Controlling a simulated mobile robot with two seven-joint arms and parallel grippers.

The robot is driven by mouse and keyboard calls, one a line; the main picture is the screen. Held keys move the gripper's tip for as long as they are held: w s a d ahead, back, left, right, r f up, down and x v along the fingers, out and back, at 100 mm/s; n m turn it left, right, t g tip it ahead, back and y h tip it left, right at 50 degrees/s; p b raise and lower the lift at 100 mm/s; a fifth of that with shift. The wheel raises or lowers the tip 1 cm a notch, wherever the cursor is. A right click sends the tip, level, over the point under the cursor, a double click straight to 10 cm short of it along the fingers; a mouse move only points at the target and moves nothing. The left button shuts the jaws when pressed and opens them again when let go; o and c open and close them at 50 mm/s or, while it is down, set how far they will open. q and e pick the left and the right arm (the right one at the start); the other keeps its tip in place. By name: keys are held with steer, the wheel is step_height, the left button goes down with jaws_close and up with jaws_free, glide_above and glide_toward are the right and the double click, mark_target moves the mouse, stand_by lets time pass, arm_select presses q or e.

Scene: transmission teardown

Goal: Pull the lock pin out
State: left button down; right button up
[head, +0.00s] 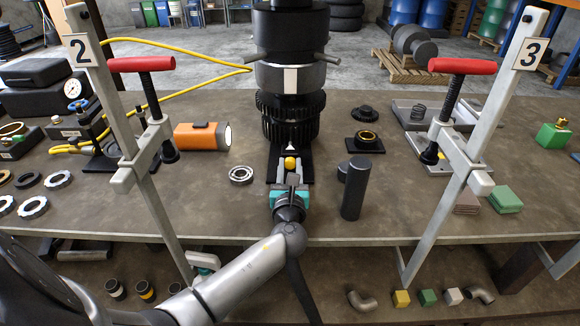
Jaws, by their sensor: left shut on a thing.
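The lock pin shows as a yellow knob (291,162) at the foot of the transmission (291,120), a dark upright assembly with a toothed gear and a light grey collar. My left gripper (290,170) reaches in from the front and is shut on the lock pin, its fingers on either side of the knob. The knob sits low over a dark base plate (273,164). The pin's shaft is hidden, so I cannot tell how deep it sits.
A dark upright cylinder (355,188) stands right of my gripper, and a bearing ring (241,175) lies to its left. An orange flashlight (202,136) is farther left. Clamps marked 2 (80,50) and 3 (529,54) rise at the table's front edge. Bare tabletop (215,205) lies front left.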

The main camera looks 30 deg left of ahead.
stand_by(0.6)
arm_select(q)
steer(key=shift+p+v, duration=0.8)
steer(key=shift+v, duration=0.55)
steer(key=shift+f, duration=0.15)
steer(key=c, duration=0.7)
jaws_free()
steer(key=shift+s+d, duration=0.1)
steer(key=shift+o, duration=0.7)
steer(key=v, duration=1.5)
steer(key=shift+d, duration=0.15)
